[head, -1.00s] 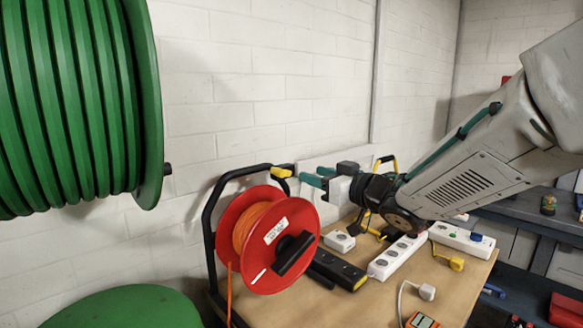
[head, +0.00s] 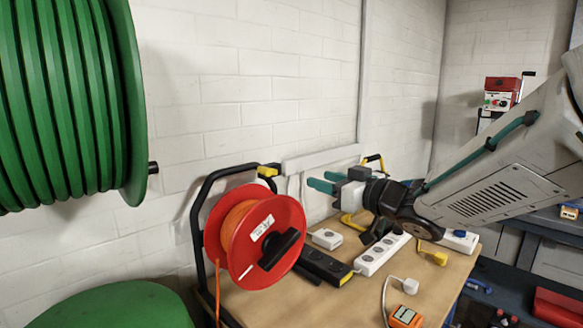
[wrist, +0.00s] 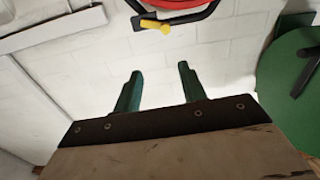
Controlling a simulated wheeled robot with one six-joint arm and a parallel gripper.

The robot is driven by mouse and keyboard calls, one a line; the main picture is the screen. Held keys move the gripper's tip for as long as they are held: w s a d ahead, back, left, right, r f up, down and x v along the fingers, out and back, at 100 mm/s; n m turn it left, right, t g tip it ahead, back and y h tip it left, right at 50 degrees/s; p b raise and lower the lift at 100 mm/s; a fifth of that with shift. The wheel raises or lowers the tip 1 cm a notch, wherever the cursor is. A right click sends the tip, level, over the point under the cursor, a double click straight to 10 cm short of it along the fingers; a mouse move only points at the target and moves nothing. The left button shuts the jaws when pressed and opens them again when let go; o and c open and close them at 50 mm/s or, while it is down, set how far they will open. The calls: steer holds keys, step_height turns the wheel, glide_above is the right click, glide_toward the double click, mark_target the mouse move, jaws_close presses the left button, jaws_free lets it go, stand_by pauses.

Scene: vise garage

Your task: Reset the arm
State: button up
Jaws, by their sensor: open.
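My gripper (head: 322,182) is above the back of the wooden workbench (head: 270,300), its teal fingers pointing left toward the white block wall. In the wrist view my gripper (wrist: 157,88) shows two teal fingers spread apart with nothing between them. My grey arm comes in from the right of the head view.
A red cable reel (head: 255,238) with orange cable stands left of my gripper. White and black power strips (head: 382,255) lie below it. An orange meter (head: 405,317) is at the bench front. A large green hose reel (head: 75,100) fills the upper left.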

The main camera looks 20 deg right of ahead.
steer(key=shift+s+d, duration=0.15)
steer(key=shift+s, duration=0.25)
steer(key=s+d+f+m+g+h, duration=0.5)
steer(key=d+f+m+g+h, duration=0.1)
steer(key=d+f+h, duration=0.5)
steer(key=s+a+g+y, duration=0.1)
steer(key=s+a+g, duration=0.3)
steer(key=s, duration=0.7)
steer(key=s+a+g+y, duration=0.2)
steer(key=s+a+g, duration=0.3)
steer(key=s, duration=0.6)
steer(key=shift+s+a+f, duration=0.2)
steer(key=shift+s+a, duration=0.2)
steer(key=shift+a, duration=0.6)
